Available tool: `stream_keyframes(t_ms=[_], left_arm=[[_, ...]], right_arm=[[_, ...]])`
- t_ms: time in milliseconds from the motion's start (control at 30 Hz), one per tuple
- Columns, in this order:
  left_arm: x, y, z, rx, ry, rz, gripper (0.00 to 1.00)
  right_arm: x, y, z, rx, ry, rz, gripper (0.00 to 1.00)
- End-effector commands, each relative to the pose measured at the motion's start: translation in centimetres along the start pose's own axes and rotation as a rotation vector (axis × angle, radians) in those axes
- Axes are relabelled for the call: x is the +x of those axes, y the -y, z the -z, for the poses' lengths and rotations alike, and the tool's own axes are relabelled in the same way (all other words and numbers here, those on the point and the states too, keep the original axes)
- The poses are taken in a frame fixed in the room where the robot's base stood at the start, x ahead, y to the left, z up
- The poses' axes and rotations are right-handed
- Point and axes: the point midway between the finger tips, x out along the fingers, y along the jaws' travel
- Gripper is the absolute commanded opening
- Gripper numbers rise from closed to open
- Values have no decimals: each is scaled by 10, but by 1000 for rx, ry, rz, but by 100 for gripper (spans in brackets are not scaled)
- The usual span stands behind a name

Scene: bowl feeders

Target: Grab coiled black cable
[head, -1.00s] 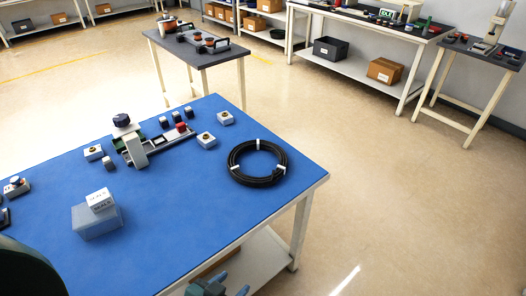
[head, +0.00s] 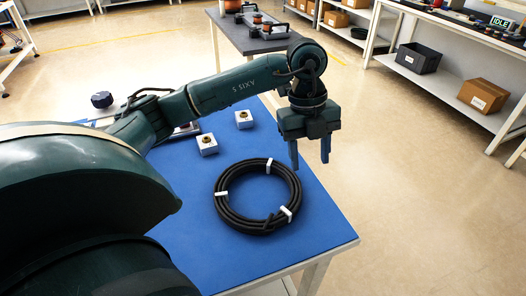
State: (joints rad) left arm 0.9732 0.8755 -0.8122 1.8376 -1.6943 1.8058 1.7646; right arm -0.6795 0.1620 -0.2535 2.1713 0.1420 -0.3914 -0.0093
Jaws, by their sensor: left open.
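The coiled black cable (head: 230,212) lies flat on the blue table top (head: 185,240), near its right front corner, with white ties around the coil. It is in full view. My left gripper (head: 311,160) points down with its two blue fingers apart, open and empty. In the picture it is above and to the right of the coil, near the table's right edge, and does not touch the cable. My right gripper is not in view.
Two small white blocks with brass tops (head: 207,145) (head: 243,119) sit behind the coil. My left arm hides much of the table's left side. A grey side table (head: 262,40) stands behind. Open floor lies to the right.

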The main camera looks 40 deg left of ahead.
Motion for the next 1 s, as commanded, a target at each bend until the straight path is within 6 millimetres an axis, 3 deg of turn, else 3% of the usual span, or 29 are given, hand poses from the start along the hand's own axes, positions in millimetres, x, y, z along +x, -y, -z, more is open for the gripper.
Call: stream_keyframes(t_ms=[33, 100, 200, 500, 800, 1000], left_arm=[[-9, -7, -18, -59, 80, -25, 49], [-18, -15, -32, -120, 150, -51, 49], [-20, -21, -42, -163, 194, -69, 49], [33, -26, -52, -165, 196, -72, 49], [57, -27, -57, -164, 195, -68, 49], [87, -30, -65, -163, 193, -70, 49]], right_arm=[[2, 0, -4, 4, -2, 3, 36], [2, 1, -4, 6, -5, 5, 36], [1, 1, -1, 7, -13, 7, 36], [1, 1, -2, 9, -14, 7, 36], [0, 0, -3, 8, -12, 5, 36], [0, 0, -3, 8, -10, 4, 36]])
